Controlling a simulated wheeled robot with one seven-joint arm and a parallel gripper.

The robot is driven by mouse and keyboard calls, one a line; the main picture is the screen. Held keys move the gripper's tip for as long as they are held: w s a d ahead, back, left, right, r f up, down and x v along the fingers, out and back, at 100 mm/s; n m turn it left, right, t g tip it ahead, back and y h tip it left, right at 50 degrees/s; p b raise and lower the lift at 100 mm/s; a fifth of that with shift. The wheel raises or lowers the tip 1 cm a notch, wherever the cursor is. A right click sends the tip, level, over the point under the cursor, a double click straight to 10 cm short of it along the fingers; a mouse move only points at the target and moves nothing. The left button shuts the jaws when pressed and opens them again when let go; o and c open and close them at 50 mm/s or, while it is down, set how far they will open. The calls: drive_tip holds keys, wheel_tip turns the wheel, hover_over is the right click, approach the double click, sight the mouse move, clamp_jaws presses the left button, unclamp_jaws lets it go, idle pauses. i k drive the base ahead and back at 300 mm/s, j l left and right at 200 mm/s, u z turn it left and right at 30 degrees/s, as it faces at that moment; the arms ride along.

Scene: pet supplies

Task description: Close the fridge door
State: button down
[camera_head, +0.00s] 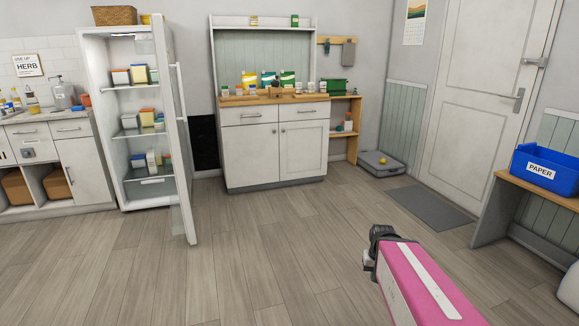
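The white fridge (98,119) stands at the left of the head view, with several boxes and containers on its lit shelves. Its door (172,130) is wide open and swung out toward me, seen almost edge-on, with a vertical handle (182,92) on its right side. My arm, with a pink panel, reaches in from the bottom right. My gripper (371,262) is at its dark end, well to the right of the door and apart from it. The fingers are too small and hidden to tell whether they are open or shut.
A white cabinet (275,150) with a wooden top stands right of the fridge. A sink counter (40,125) is at the left. A blue paper bin (546,170) sits on a bench at the right. The wooden floor (270,250) between my arm and the fridge door is clear.

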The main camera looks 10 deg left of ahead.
sight(157, 24)
drive_tip(key=i+u, duration=0.8)
drive_tip(key=i+l+u, duration=0.3)
drive_tip(key=i+u, duration=0.15)
drive_tip(key=i+l+u, duration=0.4)
